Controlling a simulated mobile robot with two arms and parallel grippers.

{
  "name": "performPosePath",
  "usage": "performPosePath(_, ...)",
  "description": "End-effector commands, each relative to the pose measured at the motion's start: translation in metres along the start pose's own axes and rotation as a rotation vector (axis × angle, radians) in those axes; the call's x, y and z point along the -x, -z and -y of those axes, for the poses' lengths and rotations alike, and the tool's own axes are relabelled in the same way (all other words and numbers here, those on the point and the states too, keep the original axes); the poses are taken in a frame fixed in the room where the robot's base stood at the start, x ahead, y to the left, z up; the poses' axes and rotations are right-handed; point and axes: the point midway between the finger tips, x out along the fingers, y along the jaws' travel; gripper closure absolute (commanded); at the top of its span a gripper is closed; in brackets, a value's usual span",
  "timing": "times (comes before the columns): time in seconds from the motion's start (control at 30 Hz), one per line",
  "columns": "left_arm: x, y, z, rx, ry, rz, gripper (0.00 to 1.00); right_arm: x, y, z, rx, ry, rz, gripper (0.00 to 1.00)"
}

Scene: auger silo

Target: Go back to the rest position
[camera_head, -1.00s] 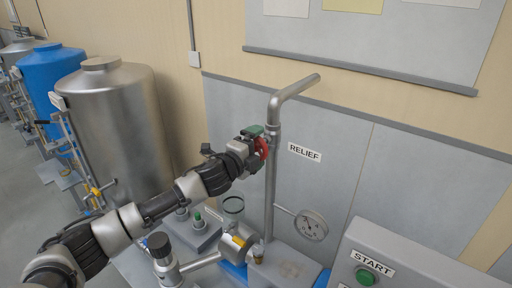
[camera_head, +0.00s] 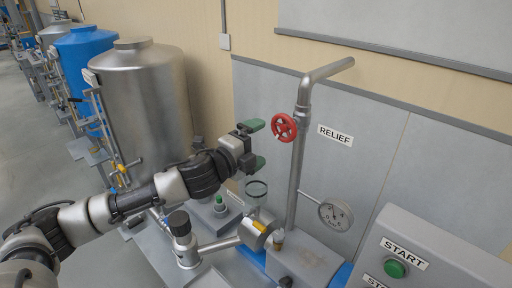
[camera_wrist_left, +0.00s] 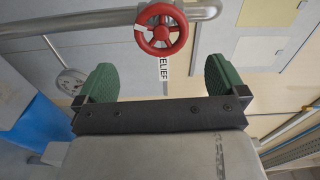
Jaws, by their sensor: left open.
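My left gripper (camera_head: 256,144) is open and empty in the head view, with its green finger pads apart. It is to the left of the red relief valve wheel (camera_head: 284,127) and clear of it. The wheel sits on a grey vertical pipe (camera_head: 298,165) beside the RELIEF label (camera_head: 335,135). In the left wrist view the open gripper (camera_wrist_left: 160,82) shows both green pads, with the red wheel (camera_wrist_left: 161,29) beyond them and nothing between them. My right gripper is not in view.
A grey control box (camera_head: 436,254) with a green START button (camera_head: 395,268) is at the lower right. A steel tank (camera_head: 145,110) and a blue tank (camera_head: 88,70) stand left. A dark-capped fitting (camera_head: 181,225) is below my arm.

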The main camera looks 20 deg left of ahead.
Motion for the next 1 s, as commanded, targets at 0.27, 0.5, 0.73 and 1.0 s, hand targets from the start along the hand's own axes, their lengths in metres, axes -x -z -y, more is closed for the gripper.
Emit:
performPosePath(0.27, 0.0, 0.0, 0.0, 0.0, 0.0, 0.0, 0.0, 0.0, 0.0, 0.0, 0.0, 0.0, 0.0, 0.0)
performPosePath(0.5, -0.003, -0.004, -0.01, 0.022, -0.012, 0.011, 0.0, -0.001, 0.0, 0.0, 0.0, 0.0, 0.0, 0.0)
performPosePath(0.73, -0.02, -0.046, -0.129, 0.261, -0.14, 0.149, 0.0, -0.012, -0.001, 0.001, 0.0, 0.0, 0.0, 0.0)
performPosePath(1.0, 0.02, -0.077, -0.33, 0.604, -0.351, 0.396, 0.0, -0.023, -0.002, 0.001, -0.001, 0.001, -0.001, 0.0)
